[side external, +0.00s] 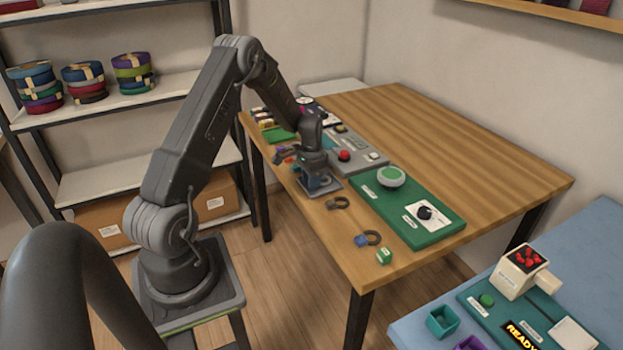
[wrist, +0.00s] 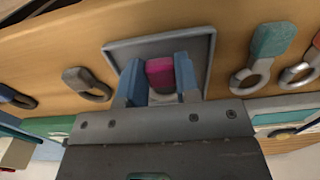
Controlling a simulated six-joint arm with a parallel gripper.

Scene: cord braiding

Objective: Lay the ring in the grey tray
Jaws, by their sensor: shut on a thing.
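My gripper (wrist: 158,80) is shut on a ring (wrist: 160,70), whose magenta block shows between the two blue fingers in the wrist view. The ring's loop is mostly hidden by the fingers and gripper body. The grey tray (wrist: 198,43), square with a raised rim, lies behind and around the held ring in the wrist view. In the side view my gripper (side external: 318,178) is low over the tray (side external: 334,187) near the table's front edge, and the ring cannot be made out. I cannot tell whether the ring touches the tray floor.
A dark ring (wrist: 86,83) lies left of the tray, and a teal-topped ring (wrist: 262,57) lies right of it. In the side view, a dark ring (side external: 338,202), a blue-topped ring (side external: 367,239) and a green cube (side external: 384,256) lie nearby. A green panel (side external: 436,212) stands behind them.

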